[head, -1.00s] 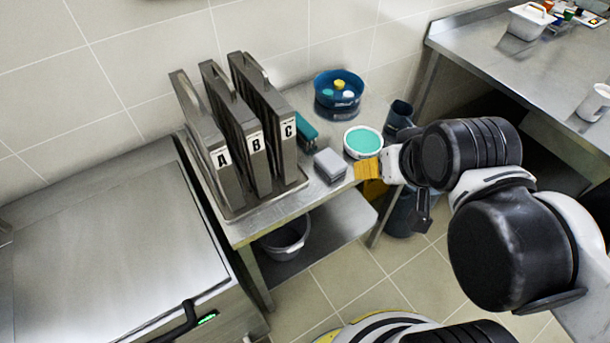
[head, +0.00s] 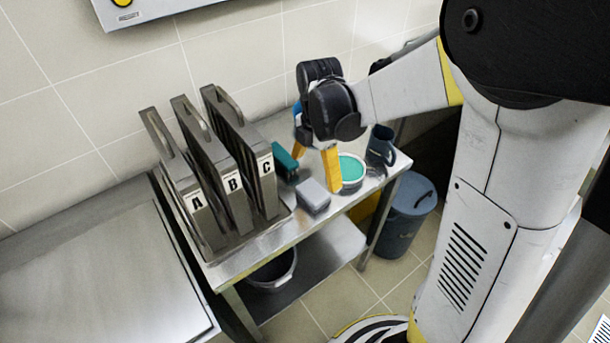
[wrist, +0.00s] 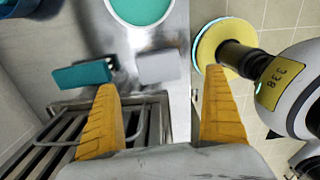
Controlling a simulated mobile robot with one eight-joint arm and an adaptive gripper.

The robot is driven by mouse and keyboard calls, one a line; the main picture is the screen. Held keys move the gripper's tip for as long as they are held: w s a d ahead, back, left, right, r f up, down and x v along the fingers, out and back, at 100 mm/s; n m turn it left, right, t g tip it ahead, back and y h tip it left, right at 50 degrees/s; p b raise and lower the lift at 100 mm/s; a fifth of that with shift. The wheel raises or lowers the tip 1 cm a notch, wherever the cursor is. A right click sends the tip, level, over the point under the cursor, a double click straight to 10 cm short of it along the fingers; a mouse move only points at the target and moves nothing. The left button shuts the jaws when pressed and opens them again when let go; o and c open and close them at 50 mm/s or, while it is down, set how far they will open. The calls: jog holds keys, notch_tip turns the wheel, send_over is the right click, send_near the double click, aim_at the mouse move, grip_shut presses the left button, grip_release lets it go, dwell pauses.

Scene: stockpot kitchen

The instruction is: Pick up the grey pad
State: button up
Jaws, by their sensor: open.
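The grey pad (head: 312,196) is a small light grey block lying on the steel table, right of the panel marked C. In the wrist view the grey pad (wrist: 157,67) lies ahead of the fingertips, between their lines and nearer the left finger. My gripper (head: 331,178) hangs over the table just right of the pad, its yellow fingers pointing down. In the wrist view my gripper (wrist: 165,90) is open and empty, fingers wide apart. I cannot tell its exact height above the table.
A teal brush or block (head: 285,162) lies close behind the pad. A white tub of green content (head: 350,168) stands to its right. Upright metal panels A, B and C (head: 232,180) stand in a rack on the left. A dark jug (head: 380,146) stands at the table's right end.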

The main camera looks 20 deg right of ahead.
aim_at(313, 191)
jog(key=f+b, duration=0.1)
jog(key=f, duration=0.2)
jog(key=f+b, duration=0.2)
jog(key=f, duration=0.1)
jog(key=f+b, duration=0.1)
jog(key=f, duration=0.3)
jog(key=shift+a, duration=0.25)
jog(key=shift+r, duration=0.15)
jog(key=c, duration=1)
